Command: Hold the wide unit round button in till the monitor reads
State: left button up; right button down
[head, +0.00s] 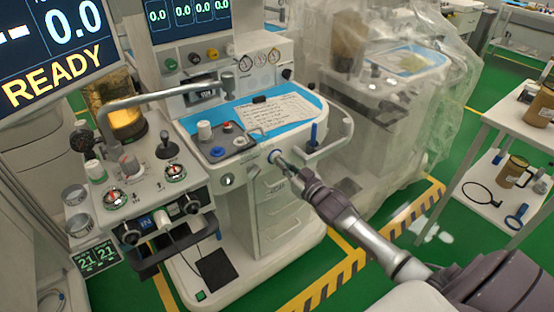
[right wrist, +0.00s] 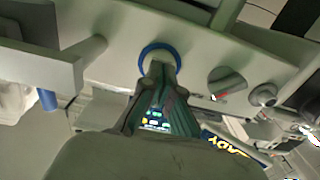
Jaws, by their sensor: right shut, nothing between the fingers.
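The wide unit (head: 290,200) is the white cart in the middle with a blue-edged worktop. Its round button (head: 273,156) has a blue ring and sits on the front edge below the worktop. My right gripper (head: 281,161) is shut and empty, its tips at the button. In the right wrist view the fingertips (right wrist: 161,68) cover the middle of the blue-ringed button (right wrist: 146,49); I cannot tell how far it is pressed. The large monitor (head: 55,45) at the top left reads "0.0" and "READY". My left gripper is out of view.
A second screen (head: 190,18) above the cart shows several 0.0 values. A rail handle (head: 333,143) stands right of the button. A plastic-covered cart (head: 400,110) is behind, and a side table (head: 500,115) with mugs stands at the right.

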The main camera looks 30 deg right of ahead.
jog(key=shift+w+r+b, duration=0.1)
jog(key=shift+w+b, duration=0.2)
jog(key=shift+w, duration=0.45)
dwell(1.3)
jog(key=s+p, duration=0.5)
jog(key=s, duration=0.3)
jog(key=shift+d, duration=0.25)
dwell(0.3)
dwell(0.4)
